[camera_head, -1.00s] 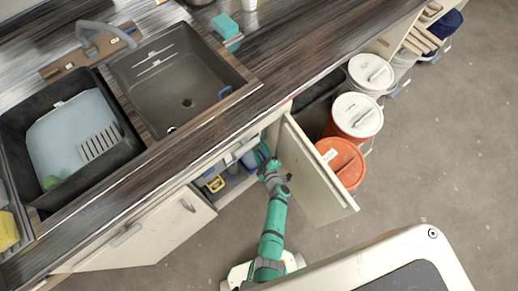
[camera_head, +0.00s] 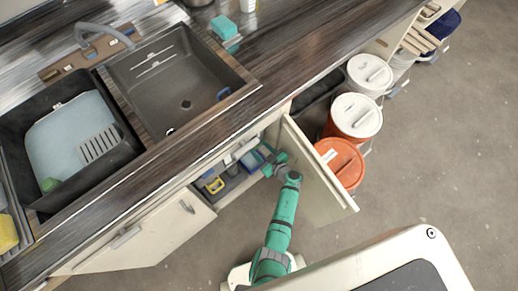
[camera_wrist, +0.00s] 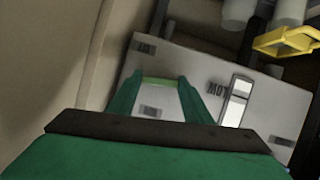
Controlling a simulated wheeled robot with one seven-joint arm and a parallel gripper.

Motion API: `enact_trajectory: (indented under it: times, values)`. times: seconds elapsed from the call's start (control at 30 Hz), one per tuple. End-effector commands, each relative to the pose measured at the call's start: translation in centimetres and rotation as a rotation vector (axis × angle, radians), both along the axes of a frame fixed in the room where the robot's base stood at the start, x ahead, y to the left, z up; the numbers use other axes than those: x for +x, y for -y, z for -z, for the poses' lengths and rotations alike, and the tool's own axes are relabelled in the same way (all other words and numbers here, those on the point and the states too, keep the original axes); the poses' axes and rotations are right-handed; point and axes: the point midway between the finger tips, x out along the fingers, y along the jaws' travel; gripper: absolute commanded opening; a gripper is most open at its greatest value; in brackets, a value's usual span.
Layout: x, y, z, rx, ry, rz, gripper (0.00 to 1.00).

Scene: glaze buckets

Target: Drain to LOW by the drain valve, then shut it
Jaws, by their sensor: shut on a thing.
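In the wrist view my gripper (camera_wrist: 159,90) is inside the cabinet under the sink. Its green fingers stand apart with a bright green piece (camera_wrist: 160,82) between the tips, which I take to be the valve's handle; its full shape is hidden. Behind is a pale grey panel (camera_wrist: 185,62) with an upside-down LOW label (camera_wrist: 218,89) beside a white gauge strip (camera_wrist: 237,104). Other labels are too blurred to read. In the head view my gripper (camera_head: 264,154) reaches in beside the open cabinet door (camera_head: 318,185). The left basin (camera_head: 125,165) holds pale blue liquid (camera_head: 68,135).
A yellow handle (camera_wrist: 287,41) is at the upper right in the wrist view; a yellow item (camera_head: 215,185) also shows in the cabinet. The open door stands close right of my arm. Lidded buckets (camera_head: 357,116) stand beyond it. Open floor lies further right.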

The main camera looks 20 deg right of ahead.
Motion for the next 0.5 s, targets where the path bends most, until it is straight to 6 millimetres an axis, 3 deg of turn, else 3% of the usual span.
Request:
enact_trajectory:
  times: [0.5]
  values:
    - [0.25,-0.04,-0.17,0.155,-0.053,-0.004,0.23]
